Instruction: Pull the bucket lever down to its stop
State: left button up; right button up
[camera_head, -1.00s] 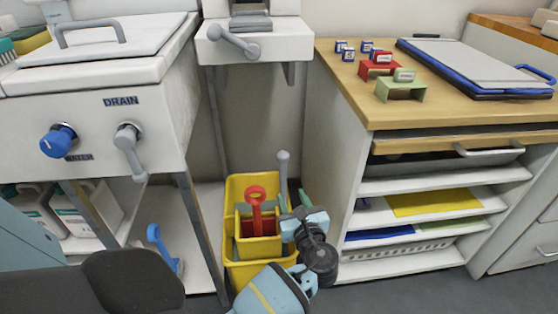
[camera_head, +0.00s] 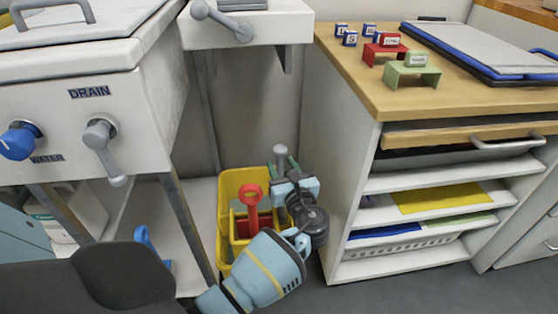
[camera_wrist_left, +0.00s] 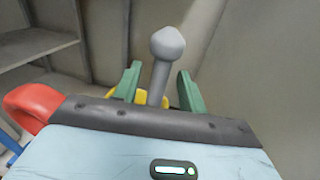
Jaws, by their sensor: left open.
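The yellow bucket (camera_head: 229,188) stands low between the white sink unit and the wooden-topped cabinet. Its grey lever with a round knob (camera_head: 280,151) stands up at the back right of the bucket. My left gripper (camera_head: 283,166) is open at this lever. In the left wrist view the lever (camera_wrist_left: 166,48) rises between the two green fingers (camera_wrist_left: 157,82), with space on both sides, its knob above the fingertips. The lower part of the lever is hidden by my gripper. A red handle (camera_head: 251,196) stands in the bucket, left of my gripper.
The sink unit has a blue water knob (camera_head: 19,141) and a grey drain lever (camera_head: 103,142). Another grey lever (camera_head: 221,20) is on the white wall unit above the bucket. The cabinet side (camera_head: 333,150) is close on the right of my gripper.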

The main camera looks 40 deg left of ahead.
pick_arm(q)
jog(key=shift+b+x, duration=0.4)
jog(key=shift+x, duration=1.45)
grip_shut()
